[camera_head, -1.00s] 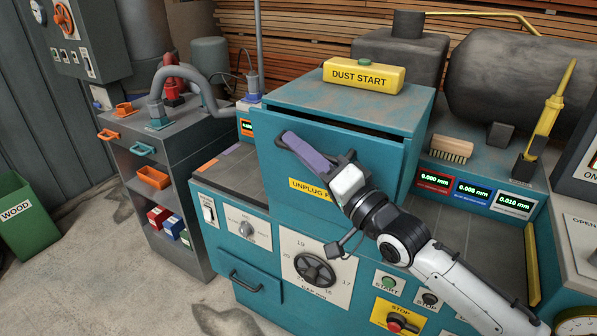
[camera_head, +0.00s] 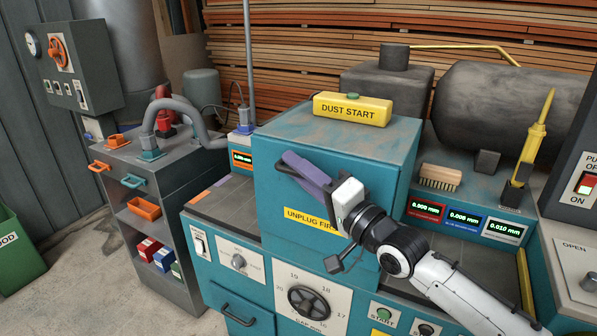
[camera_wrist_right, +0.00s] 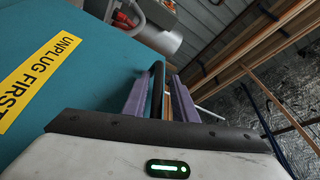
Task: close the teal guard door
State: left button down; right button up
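The teal guard door (camera_head: 325,185) is the front face of the teal housing (camera_head: 345,135) in the head view. It carries a yellow "UNPLUG FIRST" label (camera_head: 309,218), which also shows in the wrist view (camera_wrist_right: 38,82). The door's top edge lies against the housing, with no dark gap visible there. My right gripper (camera_head: 290,163) is at the dark door handle (camera_head: 281,170), at the door's upper left. In the wrist view, the purple fingers (camera_wrist_right: 160,80) lie on both sides of the dark handle bar and appear shut on it. My left gripper is out of view.
A yellow "DUST START" box (camera_head: 352,109) sits on the housing. A brush (camera_head: 439,177) and small readouts (camera_head: 464,218) stand to the right. A handwheel (camera_head: 309,302) and control panel are below the door. A grey cart (camera_head: 150,190) stands at the left.

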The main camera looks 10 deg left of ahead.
jog(key=shift+w+f, duration=0.1)
jog(key=shift+f, duration=0.25)
jog(key=shift+d, duration=0.1)
jog(key=shift+s+d+f, duration=0.15)
jog(key=shift+s, duration=0.05)
jog(key=v, duration=0.9)
jog(key=shift+s+d+r+b, duration=0.2)
jog(key=shift+s+r+b, duration=0.1)
jog(key=shift+b, duration=0.15)
